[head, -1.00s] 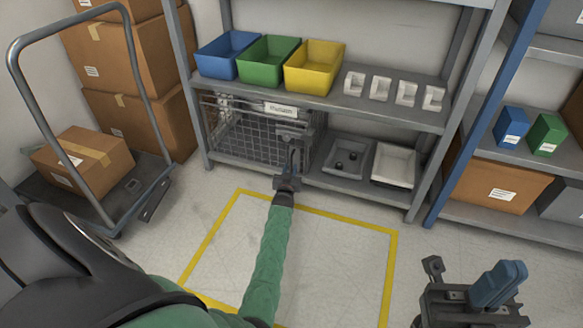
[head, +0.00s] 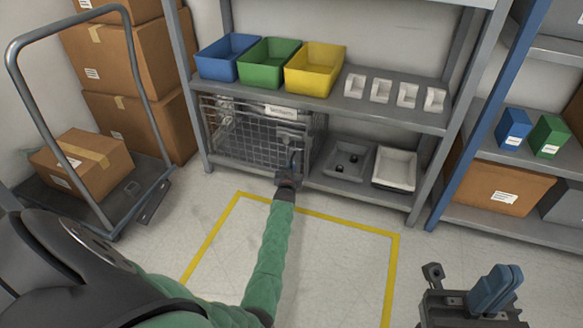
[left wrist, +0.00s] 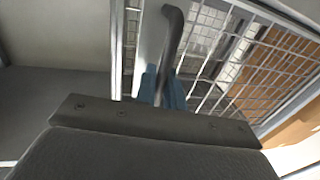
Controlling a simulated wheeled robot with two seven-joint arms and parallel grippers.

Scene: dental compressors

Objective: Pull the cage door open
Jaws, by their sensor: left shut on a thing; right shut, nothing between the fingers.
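The wire cage (head: 318,128) stands on the lower shelf at the left. Its door (head: 240,140) is a grey mesh panel across the front; I cannot tell whether it stands slightly ajar. My left gripper (head: 293,163) is at the right part of the door, shut on the dark door handle. In the left wrist view the curved handle (left wrist: 172,40) rises from between the blue fingertips (left wrist: 163,88), with the door mesh (left wrist: 225,65) to the right. My right gripper (head: 496,287) is shut and empty at the lower right, away from the cage.
Blue, green and yellow bins (head: 314,70) and small white holders stand on the shelf above. A grey tray (head: 345,178) and a white tray (head: 395,185) are right of the cage. A cart (head: 85,205) with a box stands left. The yellow-taped floor in front is mostly clear.

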